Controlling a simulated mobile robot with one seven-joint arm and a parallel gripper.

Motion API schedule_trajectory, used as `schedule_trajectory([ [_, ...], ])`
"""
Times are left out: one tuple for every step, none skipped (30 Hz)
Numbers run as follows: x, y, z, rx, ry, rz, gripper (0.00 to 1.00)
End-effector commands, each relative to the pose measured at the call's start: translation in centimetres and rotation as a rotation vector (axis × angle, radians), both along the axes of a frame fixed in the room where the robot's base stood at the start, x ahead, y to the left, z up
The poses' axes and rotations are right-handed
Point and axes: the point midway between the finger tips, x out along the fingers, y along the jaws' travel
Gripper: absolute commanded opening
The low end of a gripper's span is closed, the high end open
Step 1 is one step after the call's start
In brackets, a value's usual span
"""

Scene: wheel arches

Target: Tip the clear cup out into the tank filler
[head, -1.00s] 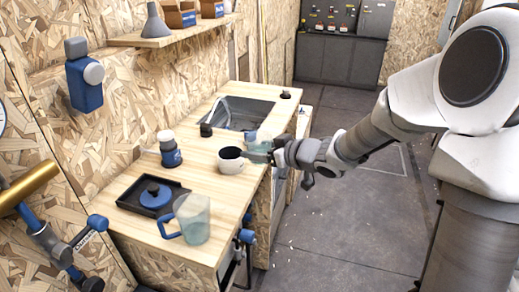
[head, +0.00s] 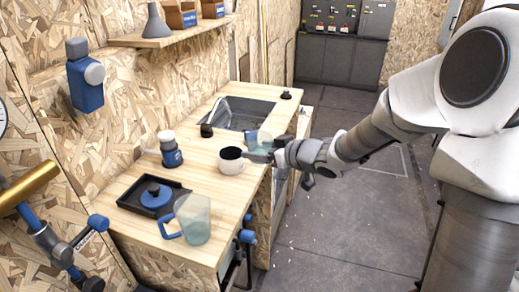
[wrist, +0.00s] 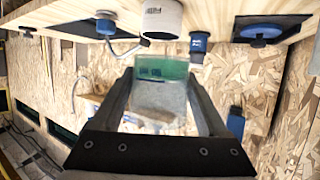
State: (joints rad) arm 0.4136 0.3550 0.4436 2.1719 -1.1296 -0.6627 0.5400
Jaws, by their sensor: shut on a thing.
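My gripper (wrist: 160,88) is shut on the clear cup (wrist: 158,97), which sits between its two fingers in the wrist view. That view is upside down, with the counter along its top. Greenish contents show toward the counter-side end of the cup, which looks about upright. In the head view the cup (head: 264,138) is a pale teal shape over the counter's right edge, partly hidden by my gripper (head: 270,155). A small dark fitting (head: 206,130) with a thin curved pipe stands behind it, by the sink. I cannot tell for sure which thing is the tank filler.
A blue-labelled bottle (head: 170,155), a black tray (head: 128,199) with a blue lid, and a clear jug (head: 196,222) stand on the counter. A dark sink (head: 247,113) lies behind. Open floor is to the right.

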Motion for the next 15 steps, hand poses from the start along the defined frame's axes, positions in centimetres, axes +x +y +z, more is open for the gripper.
schedule_trajectory([
  [0.01,0.01,0.02,0.0,0.0,0.0,0.2],
  [0.01,0.01,0.02,0.0,0.0,0.0,0.2],
  [0.01,0.01,0.02,0.0,0.0,0.0,0.2],
  [0.01,0.01,0.02,0.0,0.0,0.0,0.2],
  [0.01,0.01,0.02,0.0,0.0,0.0,0.2],
  [0.01,0.01,0.02,0.0,0.0,0.0,0.2],
  [0.01,0.01,0.02,0.0,0.0,0.0,0.2],
  [0.01,0.01,0.02,0.0,0.0,0.0,0.2],
  [0.01,0.01,0.02,0.0,0.0,0.0,0.2],
  [0.01,0.01,0.03,0.0,0.0,0.0,0.2],
  [0.01,0.0,0.07,0.0,0.0,0.0,0.2],
  [0.04,-0.02,0.17,0.0,0.0,-0.002,0.2],
  [0.06,-0.04,0.28,0.0,-0.001,-0.004,0.2],
  [0.11,-0.06,0.45,0.0,-0.001,-0.007,0.2],
  [0.18,-0.13,0.73,0.001,-0.001,-0.013,0.2],
])
